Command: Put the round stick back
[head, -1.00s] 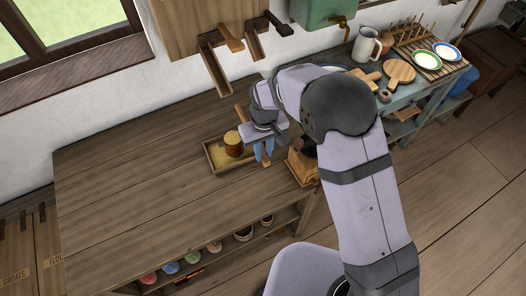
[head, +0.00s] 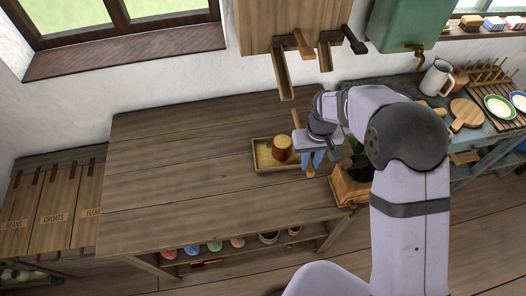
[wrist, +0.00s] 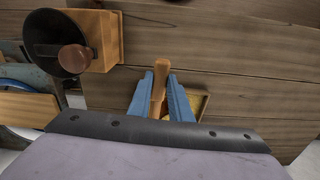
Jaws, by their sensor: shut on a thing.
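The round stick is a plain wooden rod. In the head view its upper end (head: 296,118) sticks up past my gripper (head: 313,160), and its lower end shows between the blue fingers. In the wrist view the stick (wrist: 161,72) stands between the two blue fingertips (wrist: 157,88), and my gripper is shut on it. The gripper is at the right end of a shallow wooden tray (head: 257,167). I cannot tell whether the stick touches the tray or table.
A round wooden pot (head: 282,148) stands in the tray on yellow grain-like stuff. A wooden box mill with a black bowl (wrist: 60,42) is close to the gripper's right in the head view. The table's left part (head: 170,170) is clear.

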